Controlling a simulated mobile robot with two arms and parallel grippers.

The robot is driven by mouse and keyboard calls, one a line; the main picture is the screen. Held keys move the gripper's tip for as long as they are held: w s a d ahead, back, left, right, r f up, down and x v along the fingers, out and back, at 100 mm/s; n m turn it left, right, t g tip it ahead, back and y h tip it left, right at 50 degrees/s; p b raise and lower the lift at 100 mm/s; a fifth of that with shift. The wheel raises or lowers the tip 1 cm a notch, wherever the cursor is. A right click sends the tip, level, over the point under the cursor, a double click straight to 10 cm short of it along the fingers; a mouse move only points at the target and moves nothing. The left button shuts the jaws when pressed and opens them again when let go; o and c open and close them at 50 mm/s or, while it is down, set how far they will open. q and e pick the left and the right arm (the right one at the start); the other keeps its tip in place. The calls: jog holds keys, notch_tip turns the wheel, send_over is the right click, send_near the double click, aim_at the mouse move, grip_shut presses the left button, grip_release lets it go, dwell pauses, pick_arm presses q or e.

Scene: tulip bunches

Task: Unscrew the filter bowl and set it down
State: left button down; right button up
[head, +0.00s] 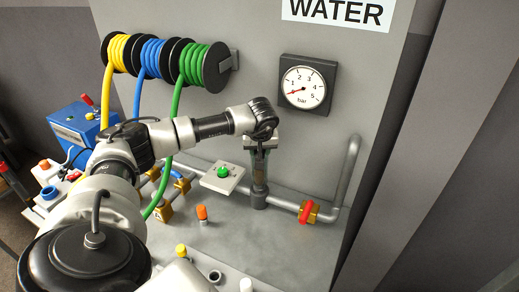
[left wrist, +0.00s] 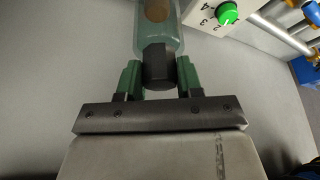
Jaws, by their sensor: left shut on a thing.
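The filter bowl (head: 260,172) is a clear cylinder with a brown filter inside. It stands upright over a dark grey collar (head: 258,199) on the pipe; I cannot tell whether it is still threaded in. The bowl's clear wall also shows at the top of the left wrist view (left wrist: 157,38), with a dark knob (left wrist: 158,66) at its end. My left gripper (head: 261,149) comes down from above and is shut on this knob. Its green fingers stand either side of it in the left wrist view (left wrist: 158,74). My right gripper is out of view.
A pipe with a red-handled brass valve (head: 306,212) runs right of the bowl. A panel with a green knob (head: 223,172) is close on its left. A gauge (head: 304,87) and hose reels (head: 203,66) are on the wall. The grey surface (head: 262,243) in front has free room.

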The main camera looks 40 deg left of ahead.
pick_arm(q)
jog(key=shift+r+p, duration=2.05)
jog(key=shift+r, duration=1.25)
jog(key=shift+f, duration=0.15)
